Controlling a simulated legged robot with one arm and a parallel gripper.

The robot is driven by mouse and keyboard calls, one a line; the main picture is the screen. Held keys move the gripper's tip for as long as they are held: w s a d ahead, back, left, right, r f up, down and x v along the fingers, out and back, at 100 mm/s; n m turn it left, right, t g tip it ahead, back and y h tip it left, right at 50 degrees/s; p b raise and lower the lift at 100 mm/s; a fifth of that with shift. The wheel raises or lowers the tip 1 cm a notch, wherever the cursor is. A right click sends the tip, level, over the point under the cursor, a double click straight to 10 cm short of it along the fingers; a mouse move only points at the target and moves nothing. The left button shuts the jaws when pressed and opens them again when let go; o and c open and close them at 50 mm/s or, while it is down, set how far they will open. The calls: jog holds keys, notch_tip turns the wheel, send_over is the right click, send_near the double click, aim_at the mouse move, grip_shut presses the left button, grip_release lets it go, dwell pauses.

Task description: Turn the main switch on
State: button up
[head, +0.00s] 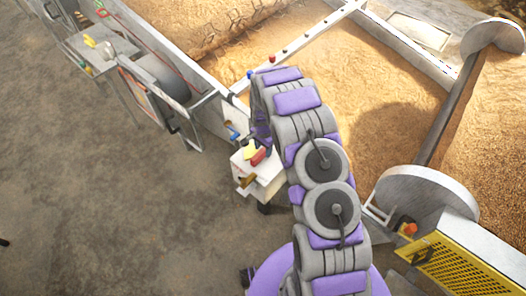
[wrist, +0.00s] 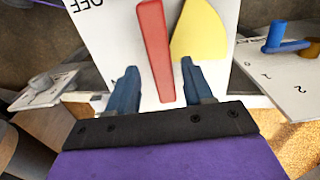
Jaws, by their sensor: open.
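The main switch shows as a red handle (wrist: 153,45) on a white panel (wrist: 110,35) in the wrist view. A yellow piece (wrist: 198,32) sits right beside it. The letters OFF read upside down at the panel's upper left. My gripper (wrist: 158,66) is open, one blue finger on each side of the handle's lower part. I see gaps between the handle and both fingers; contact cannot be judged. In the head view the red handle (head: 259,156) and yellow piece (head: 249,149) sit atop a white box (head: 262,176), with my gripper close behind, partly hidden by my arm.
A second panel with a blue lever (wrist: 274,38) and number marks stands at the right in the wrist view. A grey knob (wrist: 40,84) is at the left. The head view shows a grain bed (head: 370,70), a yellow grille (head: 465,268) and open floor at left.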

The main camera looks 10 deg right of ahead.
jog(key=shift+a+f, duration=0.1)
jog(key=shift+f, duration=0.65)
jog(key=shift+a, duration=0.35)
jog(key=shift+d, duration=0.25)
jog(key=c, duration=0.6)
grip_shut()
jog(key=shift+s, duration=0.1)
